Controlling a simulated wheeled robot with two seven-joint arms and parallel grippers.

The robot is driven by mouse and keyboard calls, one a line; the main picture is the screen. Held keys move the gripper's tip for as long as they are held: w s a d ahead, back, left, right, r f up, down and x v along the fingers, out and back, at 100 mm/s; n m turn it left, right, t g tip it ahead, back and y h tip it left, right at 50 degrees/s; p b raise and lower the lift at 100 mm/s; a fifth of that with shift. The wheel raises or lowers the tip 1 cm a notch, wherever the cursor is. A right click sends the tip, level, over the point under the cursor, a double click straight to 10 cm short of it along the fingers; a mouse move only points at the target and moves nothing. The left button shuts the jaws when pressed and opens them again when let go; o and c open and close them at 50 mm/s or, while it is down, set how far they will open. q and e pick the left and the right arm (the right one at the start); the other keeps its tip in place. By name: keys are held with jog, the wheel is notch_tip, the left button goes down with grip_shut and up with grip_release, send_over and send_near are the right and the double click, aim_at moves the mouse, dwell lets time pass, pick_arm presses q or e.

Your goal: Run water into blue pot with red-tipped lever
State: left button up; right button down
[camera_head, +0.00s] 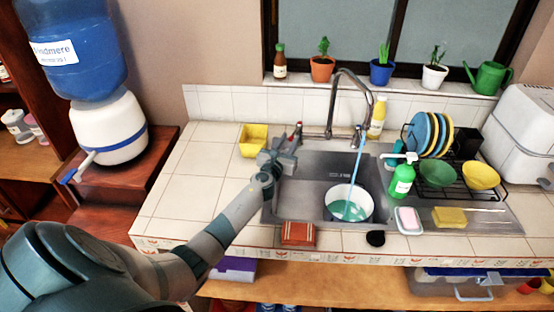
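The pot (366,205) stands in the sink basin; it has a pale rim and blue-green contents. The steel faucet (338,82) arches over the sink. A thin blue streak (354,172), which looks like running water, reaches from below the spout down into the pot. The red-tipped lever (299,126) is at the sink's back left, left of the faucet base. My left gripper (287,150) is just in front and left of this lever, over the sink's left rim. Whether it touches the lever and how far its fingers are apart is unclear. My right gripper is out of view.
A yellow container (253,140) stands left of my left gripper. A green soap bottle (402,180), dish rack (462,178) and yellow sponge (449,217) are to the right. A brown box (298,233) lies at the counter front. The left counter tiles are clear.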

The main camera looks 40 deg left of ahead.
pick_arm(q)
jog(key=v, duration=1.2)
jog(key=shift+s, duration=0.2)
jog(key=shift+d, duration=0.1)
dwell(6.5)
